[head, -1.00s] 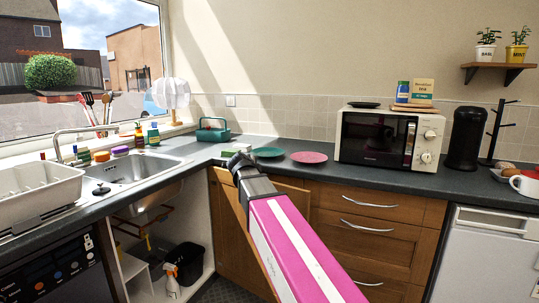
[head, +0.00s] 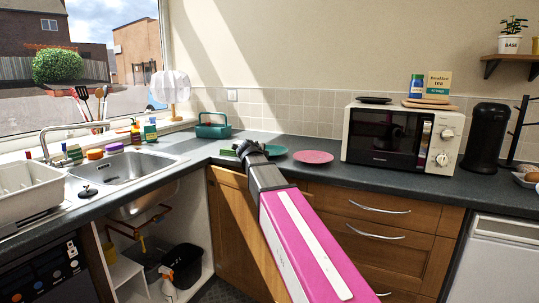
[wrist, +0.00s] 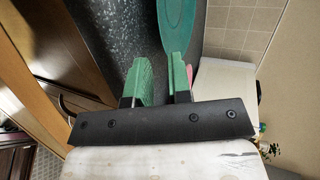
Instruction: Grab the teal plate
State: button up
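The teal plate (head: 277,150) lies flat on the dark worktop, left of the pink plate. In the wrist view the teal plate (wrist: 176,22) is at the top centre, just beyond the fingertips and lined up closer to the right finger. My gripper (head: 247,148) is over the worktop at the plate's left side and hides part of it in the head view. In the wrist view my gripper (wrist: 158,66) has its green-padded fingers apart, with nothing between them. I cannot tell whether a finger touches the plate rim.
The pink plate (head: 313,157) lies to the right, before the white microwave (head: 401,137). A teal caddy (head: 212,126) stands behind to the left, near the sink (head: 130,165). Drawers and cupboards are below the worktop edge.

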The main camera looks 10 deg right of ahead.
jog(key=shift+x, duration=2.75)
jog(key=shift+w+a+r, duration=0.1)
jog(key=shift+a, duration=0.05)
jog(key=shift+c, duration=0.3)
grip_shut()
